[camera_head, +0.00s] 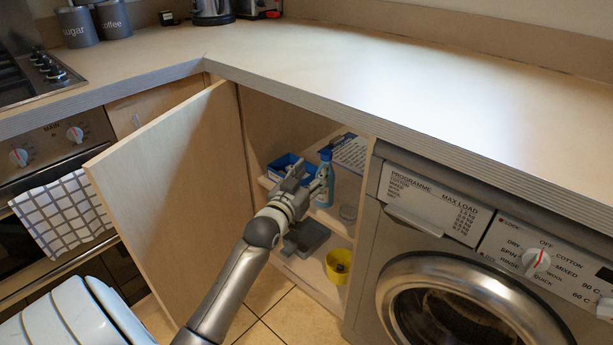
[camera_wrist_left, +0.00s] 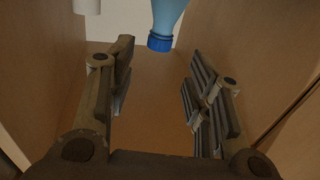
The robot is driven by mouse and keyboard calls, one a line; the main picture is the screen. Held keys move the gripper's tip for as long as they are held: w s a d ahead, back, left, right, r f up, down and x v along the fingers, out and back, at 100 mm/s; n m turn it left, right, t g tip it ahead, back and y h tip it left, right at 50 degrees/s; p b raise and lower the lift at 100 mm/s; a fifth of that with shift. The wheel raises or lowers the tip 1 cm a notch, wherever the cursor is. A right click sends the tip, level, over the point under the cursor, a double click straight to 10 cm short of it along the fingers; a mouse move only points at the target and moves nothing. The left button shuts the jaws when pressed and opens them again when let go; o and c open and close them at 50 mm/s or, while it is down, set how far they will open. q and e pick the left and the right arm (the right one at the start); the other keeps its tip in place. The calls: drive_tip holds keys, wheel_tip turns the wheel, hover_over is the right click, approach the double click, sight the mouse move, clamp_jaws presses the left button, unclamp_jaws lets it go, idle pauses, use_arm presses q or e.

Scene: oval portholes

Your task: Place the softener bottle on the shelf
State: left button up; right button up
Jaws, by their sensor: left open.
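A blue bottle (camera_head: 325,186), which looks like the softener bottle, stands upright on the upper shelf (camera_head: 347,214) inside the open cabinet. In the left wrist view the bottle (camera_wrist_left: 168,14) is at the top edge with its dark blue cap pointing down the picture, and most of its body is out of frame. My left gripper (camera_head: 312,180) is open and reaches into the cabinet, just left of the bottle in the head view. In the wrist view the space between its fingers (camera_wrist_left: 158,80) is empty, and the bottle lies beyond the fingertips. My right gripper is not in view.
The open cabinet door (camera_head: 165,190) stands left of my arm. A yellow container (camera_head: 339,265) and grey object (camera_head: 305,237) sit lower. The washing machine (camera_head: 480,250) bounds the right.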

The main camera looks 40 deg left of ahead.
use_arm(q)
drive_tip(key=s+d+f+m+g+h, duration=0.2)
drive_tip(key=s+d+f+g, duration=0.2)
drive_tip(key=s+d, duration=0.7)
drive_tip(key=s+d+f+m+g+h, duration=0.2)
drive_tip(key=s+d+f+g, duration=0.3)
drive_tip(key=s+d+f, duration=0.3)
drive_tip(key=s+d+h, duration=0.1)
drive_tip(key=s+d, duration=0.3)
drive_tip(key=s, duration=0.1)
drive_tip(key=shift+d, duration=0.25)
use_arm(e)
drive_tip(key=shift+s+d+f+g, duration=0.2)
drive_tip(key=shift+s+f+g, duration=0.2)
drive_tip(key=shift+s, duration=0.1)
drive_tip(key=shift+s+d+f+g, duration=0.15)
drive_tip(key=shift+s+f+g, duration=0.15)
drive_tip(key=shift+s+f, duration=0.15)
use_arm(q)
drive_tip(key=shift+s+a+f, duration=0.1)
